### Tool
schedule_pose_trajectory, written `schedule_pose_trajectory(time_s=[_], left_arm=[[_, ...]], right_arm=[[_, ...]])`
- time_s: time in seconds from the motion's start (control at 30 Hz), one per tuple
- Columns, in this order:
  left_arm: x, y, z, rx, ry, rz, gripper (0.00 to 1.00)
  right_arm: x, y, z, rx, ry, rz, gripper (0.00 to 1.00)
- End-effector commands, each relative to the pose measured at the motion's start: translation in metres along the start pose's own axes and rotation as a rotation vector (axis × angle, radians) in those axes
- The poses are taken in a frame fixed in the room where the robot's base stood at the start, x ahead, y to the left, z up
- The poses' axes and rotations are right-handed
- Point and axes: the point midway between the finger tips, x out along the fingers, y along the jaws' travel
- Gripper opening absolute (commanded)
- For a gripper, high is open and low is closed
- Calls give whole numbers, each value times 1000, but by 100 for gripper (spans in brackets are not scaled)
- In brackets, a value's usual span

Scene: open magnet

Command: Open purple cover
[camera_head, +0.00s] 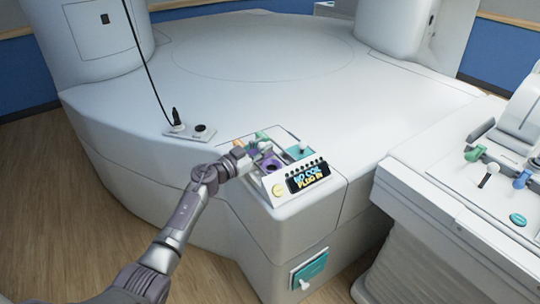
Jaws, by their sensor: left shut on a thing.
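The purple cover (270,166) is on the coil panel at the front corner of the white magnet base. A dark round spot shows in its purple area. My left gripper (254,154) is at the left side of this purple part, shut on it as far as I can see. The fingers are small and hide part of the cover, so how far it is open is hard to tell. My right gripper is not in view.
Green (264,137) and teal (299,152) covers sit close beside the purple one. A display (307,178) with yellow and blue text faces the front. A black cable plugs into a socket (176,126) behind. A patient table (450,190) stands at right.

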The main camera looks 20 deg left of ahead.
Motion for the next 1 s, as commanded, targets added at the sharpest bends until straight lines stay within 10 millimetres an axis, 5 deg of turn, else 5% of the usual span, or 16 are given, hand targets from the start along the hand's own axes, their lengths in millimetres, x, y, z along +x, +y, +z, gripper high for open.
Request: schedule_pose_trajectory(time_s=[0.33, 0.37, 0.5, 0.83, 1.0], left_arm=[[0, -4, 2, -2, -2, 2, 0], [0, -3, 2, -2, -2, 2, 32], [0, -3, 2, -2, -1, 2, 53], [-2, -4, 2, -1, -2, 1, 53], [-23, -3, 4, 2, -4, 2, 53]], right_arm=[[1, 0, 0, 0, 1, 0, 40], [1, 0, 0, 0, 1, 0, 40], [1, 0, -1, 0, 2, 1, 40], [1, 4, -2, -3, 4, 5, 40], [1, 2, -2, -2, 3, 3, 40]])
